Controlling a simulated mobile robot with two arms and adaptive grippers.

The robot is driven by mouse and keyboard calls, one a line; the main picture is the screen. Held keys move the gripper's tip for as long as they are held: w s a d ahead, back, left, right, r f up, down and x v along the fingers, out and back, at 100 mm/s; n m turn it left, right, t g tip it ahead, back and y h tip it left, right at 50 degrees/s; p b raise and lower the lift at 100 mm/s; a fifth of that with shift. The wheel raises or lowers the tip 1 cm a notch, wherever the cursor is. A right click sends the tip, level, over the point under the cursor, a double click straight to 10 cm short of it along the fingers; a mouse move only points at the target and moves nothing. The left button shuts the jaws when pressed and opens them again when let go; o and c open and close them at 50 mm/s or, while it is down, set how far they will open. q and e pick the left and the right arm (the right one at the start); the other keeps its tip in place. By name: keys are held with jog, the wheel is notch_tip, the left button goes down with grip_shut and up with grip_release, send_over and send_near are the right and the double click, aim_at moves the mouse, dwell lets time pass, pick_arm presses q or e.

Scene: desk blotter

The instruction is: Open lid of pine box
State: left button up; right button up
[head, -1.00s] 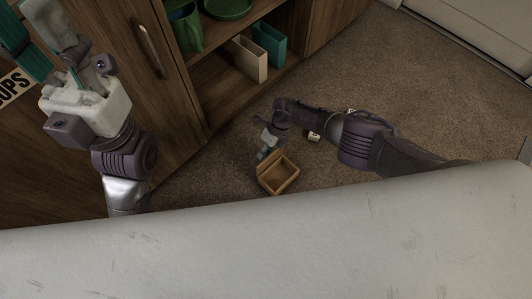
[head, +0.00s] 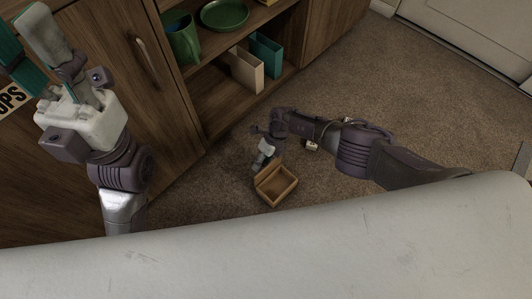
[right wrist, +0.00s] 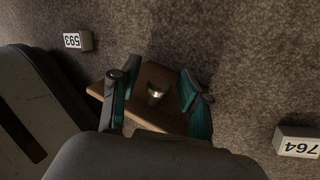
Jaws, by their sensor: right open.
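The pine box (head: 279,191) stands on the carpet. Its lid (head: 267,173) is raised at the upper left side, and the inside shows empty. My right gripper (head: 263,156) is just behind the raised lid, pointing down. In the right wrist view, my open right gripper (right wrist: 160,96) has its teal fingers apart, with a wooden panel of the box (right wrist: 150,112) and a small brass fitting (right wrist: 157,93) seen between them. I cannot tell if the fingers touch the wood. My left gripper (head: 38,62) is raised at the far left, empty, its fingers apart and partly cut off.
A wooden cabinet (head: 165,110) with a shelf holding a green jug (head: 184,42), a plate (head: 224,14) and two file holders (head: 246,70) stands behind. Number blocks lie on the carpet, 593 (right wrist: 86,41) and 764 (right wrist: 296,141). Carpet is free at right.

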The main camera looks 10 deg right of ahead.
jog(key=v, duration=1.1)
jog(key=shift+r, duration=0.3)
jog(key=shift+d, duration=0.15)
